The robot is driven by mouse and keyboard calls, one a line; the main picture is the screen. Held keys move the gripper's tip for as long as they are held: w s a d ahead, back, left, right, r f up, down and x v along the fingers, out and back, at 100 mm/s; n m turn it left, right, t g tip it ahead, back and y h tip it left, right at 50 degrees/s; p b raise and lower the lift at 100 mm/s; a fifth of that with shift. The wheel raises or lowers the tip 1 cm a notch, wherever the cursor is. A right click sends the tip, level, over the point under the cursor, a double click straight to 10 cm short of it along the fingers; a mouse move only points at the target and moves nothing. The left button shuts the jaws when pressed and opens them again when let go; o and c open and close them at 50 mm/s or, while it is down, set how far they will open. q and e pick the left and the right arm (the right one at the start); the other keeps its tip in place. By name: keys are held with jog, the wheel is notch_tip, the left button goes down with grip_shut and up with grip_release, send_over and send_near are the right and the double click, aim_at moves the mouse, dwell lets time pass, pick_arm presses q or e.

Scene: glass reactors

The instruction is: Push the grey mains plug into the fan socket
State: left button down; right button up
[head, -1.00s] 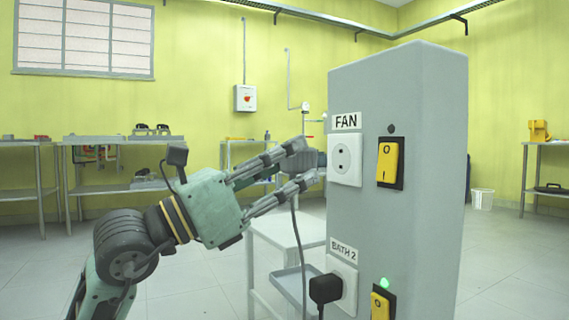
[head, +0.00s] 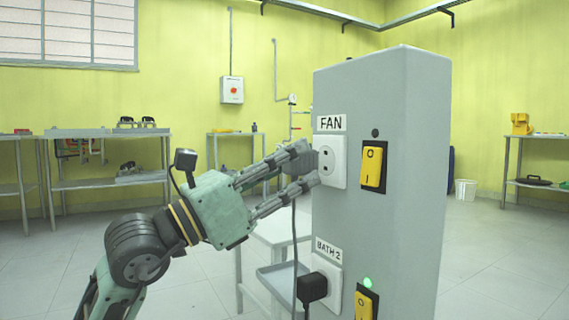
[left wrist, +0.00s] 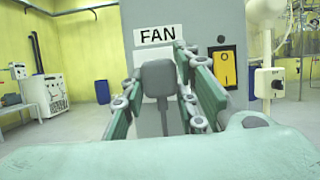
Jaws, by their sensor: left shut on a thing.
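The grey mains plug (left wrist: 158,80) is held between the fingers of my left gripper (head: 308,166), as the left wrist view shows. Its cord hangs down below the gripper in the head view. The white fan socket (head: 335,175) is on the grey box (head: 385,120) under the FAN label. Its two holes show in the head view. The fingertips are at the socket's left edge in the picture, with the plug in front of its face; the exact gap is hard to tell. In the left wrist view the plug hides most of the socket. My right gripper is out of view.
A black plug (head: 312,288) sits in the BATH 2 socket (head: 329,262) below. A yellow switch (head: 373,166) is right of the fan socket; another, with a green light above it, is lower. A small white table (head: 270,232) stands behind the gripper.

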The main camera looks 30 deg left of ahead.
aim_at(306, 166)
pick_arm(q)
jog(key=shift+w+d+p, duration=0.3)
jog(key=shift+w+p, duration=0.15)
jog(key=shift+w, duration=0.15)
jog(key=shift+w+d+p, duration=0.35)
jog(key=shift+w+p, duration=0.05)
jog(key=shift+w, duration=0.1)
dwell(0.6)
jog(key=shift+w+a+r, duration=0.1)
jog(key=shift+w, duration=0.1)
dwell(1.1)
jog(key=c, duration=1.7)
grip_release()
jog(key=o, duration=0.4)
jog(key=shift+w+d, duration=0.15)
jog(key=shift+d, duration=0.1)
